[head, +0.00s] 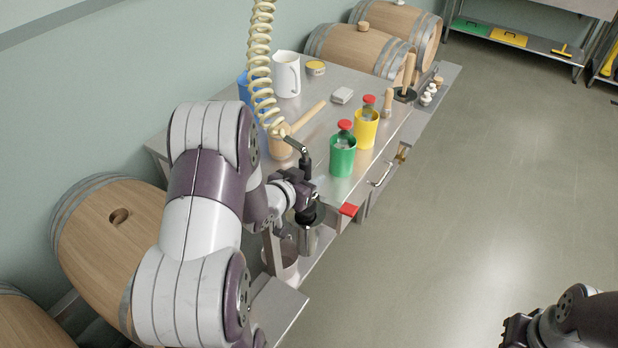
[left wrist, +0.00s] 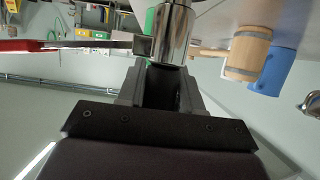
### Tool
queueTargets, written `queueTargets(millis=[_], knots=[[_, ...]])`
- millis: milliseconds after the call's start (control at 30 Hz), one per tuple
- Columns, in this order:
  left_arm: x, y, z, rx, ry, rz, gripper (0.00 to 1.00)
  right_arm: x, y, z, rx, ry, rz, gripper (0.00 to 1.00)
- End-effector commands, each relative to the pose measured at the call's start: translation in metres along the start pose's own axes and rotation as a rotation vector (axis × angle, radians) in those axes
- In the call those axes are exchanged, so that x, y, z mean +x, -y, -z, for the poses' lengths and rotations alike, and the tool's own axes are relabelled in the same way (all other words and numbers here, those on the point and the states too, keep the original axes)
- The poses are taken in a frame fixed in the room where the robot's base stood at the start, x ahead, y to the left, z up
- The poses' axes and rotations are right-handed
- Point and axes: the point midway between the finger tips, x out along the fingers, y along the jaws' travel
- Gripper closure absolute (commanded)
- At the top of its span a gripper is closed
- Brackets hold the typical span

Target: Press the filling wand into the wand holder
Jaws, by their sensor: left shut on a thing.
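The filling wand (head: 305,158) hangs from a pale coiled hose (head: 262,75); its dark bent top shows beside my left gripper (head: 308,192). Below the gripper in the head view, a steel tube (head: 307,240) with a black collar, apparently the wand holder, stands upright at the bench's near end. The gripper hides the wand's lower part, so I cannot tell how far it is inside. My right gripper (head: 512,332) is at the bottom right, its jaws unclear.
The steel bench (head: 325,115) carries a green cup (head: 343,157), a yellow cup (head: 366,129), a wooden mallet (head: 305,118) and a white jug (head: 286,75). A red-ended part (head: 348,209) juts out near the tube. The floor right is clear.

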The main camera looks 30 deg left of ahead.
Motion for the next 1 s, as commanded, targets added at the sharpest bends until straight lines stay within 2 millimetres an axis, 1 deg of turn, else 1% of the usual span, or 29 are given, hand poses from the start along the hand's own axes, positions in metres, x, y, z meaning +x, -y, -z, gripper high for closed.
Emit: queueTargets(millis=[633, 667, 700, 733, 1000], knots=[[0.005, 0.000, -0.012, 0.001, -0.002, 0.000, 1.00, 0.011, 0.000, -0.001, 0.000, 0.000, 0.000, 1.00], [0.005, 0.000, -0.011, 0.001, -0.002, 0.000, 0.56, 0.010, 0.000, -0.001, 0.000, 0.000, 0.000, 1.00], [0.005, 0.000, -0.011, 0.001, -0.002, 0.000, 0.43, 0.010, 0.000, -0.001, 0.000, 0.000, 0.000, 1.00], [0.005, 0.000, -0.011, 0.001, -0.001, 0.000, 0.35, 0.010, 0.000, -0.001, 0.000, 0.000, 0.000, 1.00], [0.004, 0.000, -0.012, -0.001, 0.002, 0.000, 0.35, 0.010, 0.000, -0.001, 0.000, 0.000, 0.000, 1.00]])
